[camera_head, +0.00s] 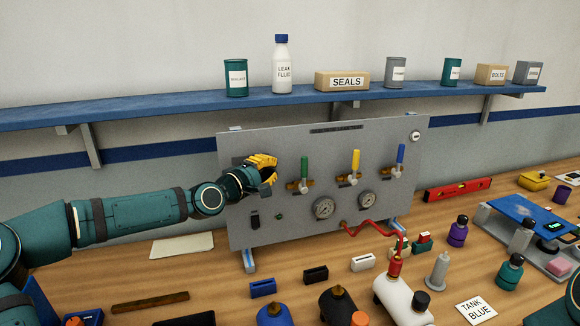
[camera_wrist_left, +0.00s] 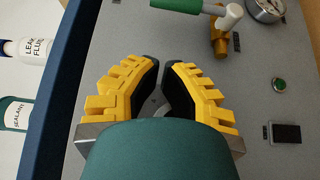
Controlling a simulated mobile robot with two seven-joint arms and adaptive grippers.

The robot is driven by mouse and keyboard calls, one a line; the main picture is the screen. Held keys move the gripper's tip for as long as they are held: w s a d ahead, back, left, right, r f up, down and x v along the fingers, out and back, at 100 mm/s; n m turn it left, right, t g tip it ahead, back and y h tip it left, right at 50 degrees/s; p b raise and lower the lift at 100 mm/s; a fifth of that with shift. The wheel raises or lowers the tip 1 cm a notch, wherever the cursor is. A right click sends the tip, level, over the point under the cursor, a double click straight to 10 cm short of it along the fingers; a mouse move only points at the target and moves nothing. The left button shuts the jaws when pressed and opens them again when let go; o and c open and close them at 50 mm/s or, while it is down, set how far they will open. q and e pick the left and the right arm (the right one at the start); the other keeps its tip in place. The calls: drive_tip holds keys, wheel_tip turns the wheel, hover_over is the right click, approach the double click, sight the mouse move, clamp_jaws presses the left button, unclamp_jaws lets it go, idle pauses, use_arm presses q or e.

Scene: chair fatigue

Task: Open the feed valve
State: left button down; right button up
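The grey panel (camera_head: 240,215) carries three brass valves with upright handles: a green-handled valve (camera_head: 304,168), a yellow-handled valve (camera_head: 355,162) and a blue-handled valve (camera_head: 400,158). The green handle (camera_wrist_left: 175,5) lies beyond the tips. My right gripper is out of view.
Gauges (camera_head: 324,208), a switch (camera_head: 255,219) and a green button (camera_wrist_left: 280,84) sit on the panel below. A red hose (camera_head: 372,230) runs from the panel to a white tank (camera_head: 398,298). Bottles and small parts crowd the front bench. A blue shelf (camera_head: 190,110) runs above.

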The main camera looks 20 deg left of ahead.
sight(304, 174)
use_arm(q)
drive_tip(key=shift+w+d, duration=0.85)
drive_tip(key=shift+d, duration=0.25)
drive_tip(key=shift+w+d, duration=0.8)
drive_tip(key=shift+d, duration=0.3)
drive_tip(key=shift+d+r, duration=0.1)
drive_tip(key=shift+r, duration=0.05)
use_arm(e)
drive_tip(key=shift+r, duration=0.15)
use_arm(q)
drive_tip(key=shift+w+d+r+m+g+p, duration=0.1)
drive_tip(key=shift+w+d+m+g+p, duration=0.2)
drive_tip(key=shift+g+p, duration=0.15)
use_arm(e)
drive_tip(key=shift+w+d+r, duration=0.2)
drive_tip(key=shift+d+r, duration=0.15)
